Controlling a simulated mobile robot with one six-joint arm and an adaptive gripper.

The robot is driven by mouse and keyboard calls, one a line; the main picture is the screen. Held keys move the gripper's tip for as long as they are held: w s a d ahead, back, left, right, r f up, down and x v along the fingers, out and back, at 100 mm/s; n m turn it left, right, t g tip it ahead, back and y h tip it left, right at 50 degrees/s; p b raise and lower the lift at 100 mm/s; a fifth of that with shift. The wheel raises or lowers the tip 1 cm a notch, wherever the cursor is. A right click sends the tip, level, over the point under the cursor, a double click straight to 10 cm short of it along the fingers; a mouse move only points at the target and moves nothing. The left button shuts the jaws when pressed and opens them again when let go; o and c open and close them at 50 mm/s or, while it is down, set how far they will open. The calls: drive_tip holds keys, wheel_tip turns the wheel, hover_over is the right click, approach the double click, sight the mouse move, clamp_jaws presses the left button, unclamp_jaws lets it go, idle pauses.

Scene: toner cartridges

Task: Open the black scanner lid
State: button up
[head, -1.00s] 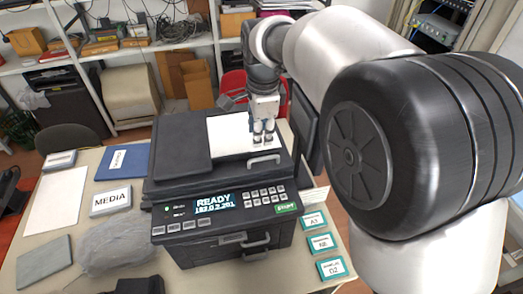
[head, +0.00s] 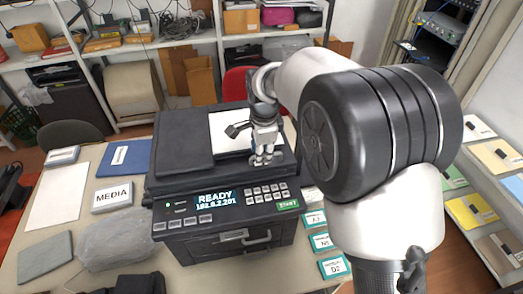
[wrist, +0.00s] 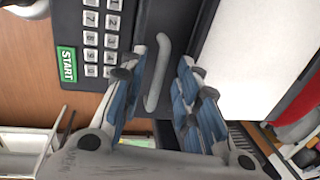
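The black scanner lid (head: 183,142) lies shut on top of the printer (head: 172,232) in the head view. A white sheet-like panel (head: 224,124) covers its right part. The grey lid handle (wrist: 157,75) is a curved bar in the wrist view, between the two fingers of my gripper (wrist: 155,88) and apart from both. In the head view my gripper (head: 264,159) is at the lid's front right edge, hiding most of the handle. Its fingers are open, with blue pads facing each other. Whether the handle is fully between the pads in depth cannot be told.
The control panel with the START key (head: 288,204) sits just in front of the lid. Teal-edged cards (head: 334,266) lie right of the printer. A MEDIA box (head: 112,197), a blue folder (head: 122,158) and a clear bag (head: 120,238) lie left. Shelves stand behind.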

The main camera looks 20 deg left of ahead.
clamp_jaws()
idle(0.6)
